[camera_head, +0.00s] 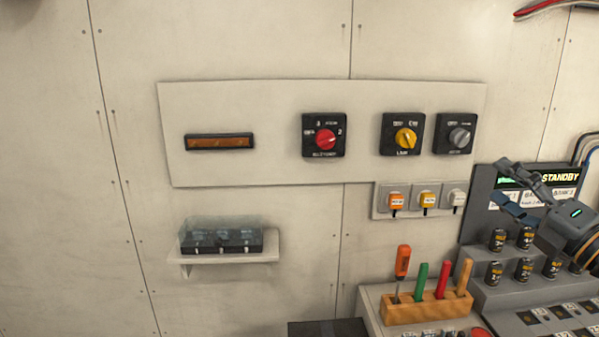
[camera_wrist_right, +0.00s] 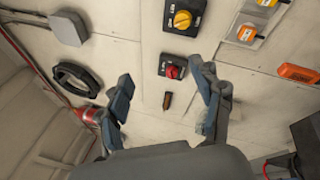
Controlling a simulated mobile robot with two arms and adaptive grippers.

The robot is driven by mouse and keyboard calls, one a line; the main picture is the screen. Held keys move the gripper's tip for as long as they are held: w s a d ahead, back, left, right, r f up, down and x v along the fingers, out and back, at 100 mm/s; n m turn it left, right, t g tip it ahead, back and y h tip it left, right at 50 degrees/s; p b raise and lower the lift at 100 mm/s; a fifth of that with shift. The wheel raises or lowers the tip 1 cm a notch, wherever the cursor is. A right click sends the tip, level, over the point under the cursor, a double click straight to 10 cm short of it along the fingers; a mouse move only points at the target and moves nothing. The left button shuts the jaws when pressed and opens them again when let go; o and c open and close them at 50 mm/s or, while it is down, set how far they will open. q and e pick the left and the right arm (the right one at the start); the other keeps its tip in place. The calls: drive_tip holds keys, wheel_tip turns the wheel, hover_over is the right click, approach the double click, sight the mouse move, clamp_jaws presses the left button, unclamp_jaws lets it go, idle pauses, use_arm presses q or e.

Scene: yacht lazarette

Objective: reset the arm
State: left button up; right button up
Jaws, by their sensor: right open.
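My right gripper (camera_head: 499,183) is at the right side of the head view, in front of the dark display unit (camera_head: 482,212) with its "STANDBY" screen. Its jaws are open and point left, with nothing between them. In the right wrist view the two blue-grey fingers of the right gripper (camera_wrist_right: 160,76) stand apart, with the wall panel beyond them. The red rotary switch (camera_wrist_right: 172,68) and the amber indicator (camera_wrist_right: 167,101) show between the fingers, farther off. My left gripper is in neither view.
The wall panel (camera_head: 280,105) carries red (camera_head: 324,136), yellow (camera_head: 402,135) and grey (camera_head: 456,134) switches. Below are plugs (camera_head: 427,200), a wooden tool rack (camera_head: 428,308) and a small shelf (camera_head: 225,257) with clear-covered switches. Black cylinders (camera_head: 497,240) stand below my right gripper. The left wall is clear.

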drive_tip(key=s+a+f+m+t+y, duration=0.1)
drive_tip(key=s+a+m+t+y, duration=0.1)
drive_tip(key=s+a+m+t, duration=0.25)
drive_tip(key=s+d+f+m+g+h, duration=0.25)
drive_tip(key=f+m+h, duration=0.25)
drive_tip(key=f+m, duration=0.3)
drive_tip(key=s+d+f+m+g+h, duration=0.15)
drive_tip(key=f+m+g+h, duration=0.4)
drive_tip(key=f, duration=0.55)
drive_tip(key=s+d+f+m+g+h, duration=0.1)
drive_tip(key=s+f+m+h, duration=0.1)
drive_tip(key=f+m+h, duration=0.55)
drive_tip(key=s+a+f+g+y, duration=0.45)
drive_tip(key=s+a+f, duration=0.25)
drive_tip(key=s+f, duration=0.3)
drive_tip(key=s+a+f+g+y, duration=0.4)
drive_tip(key=s+a+f+g, duration=0.25)
drive_tip(key=s+f, duration=0.3)
wheel_tip(320, 180, down, 26)
drive_tip(key=s+a+g, duration=0.1)
drive_tip(key=s+g, duration=0.1)
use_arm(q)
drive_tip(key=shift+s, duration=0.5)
use_arm(e)
drive_tip(key=s+d+f, duration=0.2)
drive_tip(key=s+f, duration=1.4)
drive_tip(key=f, duration=0.1)
drive_tip(key=shift+s+d+g, duration=0.35)
drive_tip(key=shift+d, duration=0.05)
